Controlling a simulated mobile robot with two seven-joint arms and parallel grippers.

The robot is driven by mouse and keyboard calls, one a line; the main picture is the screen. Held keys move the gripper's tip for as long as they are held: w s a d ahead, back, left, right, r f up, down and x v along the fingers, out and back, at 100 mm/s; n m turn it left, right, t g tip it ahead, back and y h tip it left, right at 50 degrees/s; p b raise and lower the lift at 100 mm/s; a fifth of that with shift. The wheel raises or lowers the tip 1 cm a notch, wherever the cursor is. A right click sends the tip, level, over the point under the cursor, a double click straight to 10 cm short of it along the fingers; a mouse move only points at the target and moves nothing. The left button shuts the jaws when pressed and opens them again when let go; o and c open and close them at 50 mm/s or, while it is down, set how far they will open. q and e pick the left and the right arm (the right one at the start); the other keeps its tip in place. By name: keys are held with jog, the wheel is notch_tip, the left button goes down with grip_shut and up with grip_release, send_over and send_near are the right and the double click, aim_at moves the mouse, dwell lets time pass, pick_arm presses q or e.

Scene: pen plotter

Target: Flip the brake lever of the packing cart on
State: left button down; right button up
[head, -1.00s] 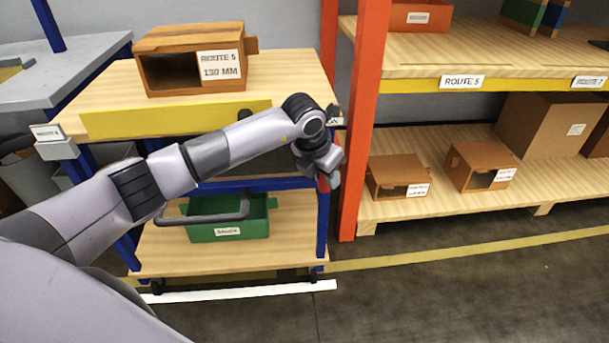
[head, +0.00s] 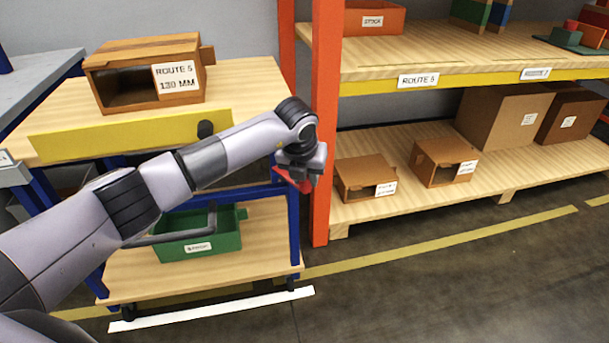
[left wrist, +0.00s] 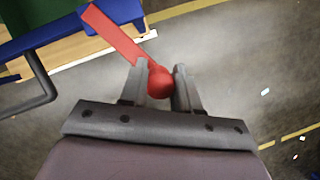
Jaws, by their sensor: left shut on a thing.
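The packing cart (head: 262,221) stands at left, with a wooden top, a yellow front panel and blue posts. Its red brake lever (head: 291,177) shows just under my left gripper (head: 305,172), beside the cart's right front post. In the left wrist view, the flat red lever arm (left wrist: 112,33) runs from the blue frame at upper left down to a round red knob (left wrist: 160,82). My left gripper (left wrist: 162,88) has its two fingers on either side of this knob and is shut on it. In the head view the gripper's body partly hides the lever. My right gripper is not in view.
An orange rack post (head: 325,120) stands close to the right of my gripper. A wooden box (head: 125,97) sits on the cart top and a green bin (head: 215,240) on its lower shelf. The rack's lower shelf (head: 400,190) holds brown boxes. Floor at front right is clear.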

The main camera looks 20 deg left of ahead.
pick_arm(q)
jog(key=shift+w+r, duration=0.1)
jog(key=shift+r, duration=0.05)
jog(key=c, duration=0.8)
grip_release()
jog(key=shift+s+r, duration=0.2)
jog(key=shift+r, duration=0.2)
jog(key=p+v, duration=0.1)
jog(key=v, duration=0.5)
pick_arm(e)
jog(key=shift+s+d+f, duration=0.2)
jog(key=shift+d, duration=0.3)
pick_arm(q)
jog(key=shift+s, duration=0.1)
